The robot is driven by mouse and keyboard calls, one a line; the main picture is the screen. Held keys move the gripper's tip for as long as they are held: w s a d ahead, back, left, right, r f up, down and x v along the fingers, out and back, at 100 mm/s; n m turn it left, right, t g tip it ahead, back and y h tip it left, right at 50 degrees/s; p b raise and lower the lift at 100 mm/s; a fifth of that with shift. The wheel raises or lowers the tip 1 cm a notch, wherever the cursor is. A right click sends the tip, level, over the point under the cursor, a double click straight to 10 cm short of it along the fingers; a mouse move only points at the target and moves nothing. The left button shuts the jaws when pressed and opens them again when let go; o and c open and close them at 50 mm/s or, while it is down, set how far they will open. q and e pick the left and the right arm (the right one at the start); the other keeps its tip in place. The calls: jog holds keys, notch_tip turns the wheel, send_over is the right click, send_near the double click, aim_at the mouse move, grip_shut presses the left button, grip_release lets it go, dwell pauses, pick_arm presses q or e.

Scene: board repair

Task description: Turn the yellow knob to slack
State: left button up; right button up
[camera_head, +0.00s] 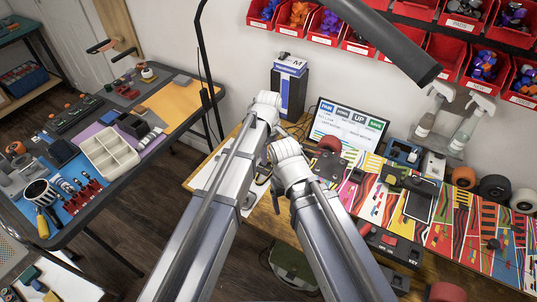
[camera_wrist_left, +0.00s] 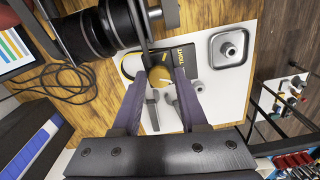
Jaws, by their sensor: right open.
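The yellow knob (camera_wrist_left: 160,76) sits on a black fixture with a yellow "TIGHT" label (camera_wrist_left: 183,54), on a white board (camera_wrist_left: 209,84) in the left wrist view. My left gripper (camera_wrist_left: 160,70) has its dark fingers on either side of the knob, with the knob filling most of the gap. I cannot tell whether they press on it. In the head view my left wrist hides the knob and most of that gripper. My right gripper (camera_head: 264,172) is open, close beside and below the left one, and mostly hidden by my arm.
Black rollers (camera_wrist_left: 87,36) stand close at the upper left of that view.

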pick_arm(q)
jog(key=shift+o, duration=1.4)
jog(key=shift+r, duration=0.1)
notch_tip(320, 180, up, 8)
jog(key=p, duration=0.8)
jog(key=shift+f, duration=0.2)
